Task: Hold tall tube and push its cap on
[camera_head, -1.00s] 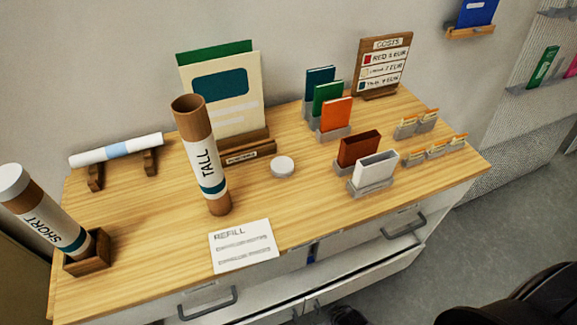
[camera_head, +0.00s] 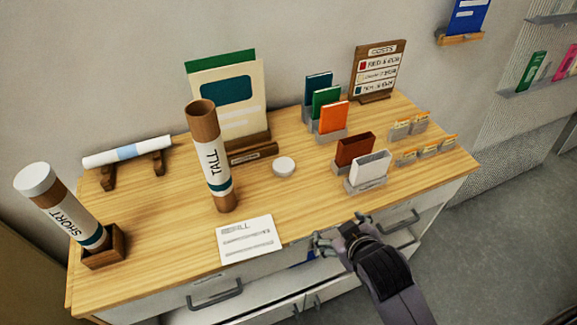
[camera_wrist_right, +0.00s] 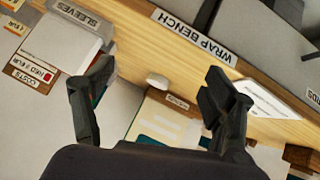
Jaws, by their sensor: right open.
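The tall tube (camera_head: 210,160) stands upright on the wooden table, brown with a white TALL label and a teal band. Its top is open and uncapped. A small round white cap (camera_head: 284,166) lies on the table to its right; it also shows in the right wrist view (camera_wrist_right: 158,80). My right gripper (camera_head: 333,232) is at the table's front edge, in front of the cap and right of the white card. In the right wrist view the right gripper (camera_wrist_right: 150,88) has its fingers wide apart with nothing between them. My left gripper is not in view.
A SHORT tube (camera_head: 62,208) with a white cap leans in a wooden holder (camera_head: 103,250) at left. A REFILL card (camera_head: 250,240) lies in front of the tall tube. Sleeve holders (camera_head: 368,172) stand at right. An upright board (camera_head: 238,95) is behind. A drawer below is partly open.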

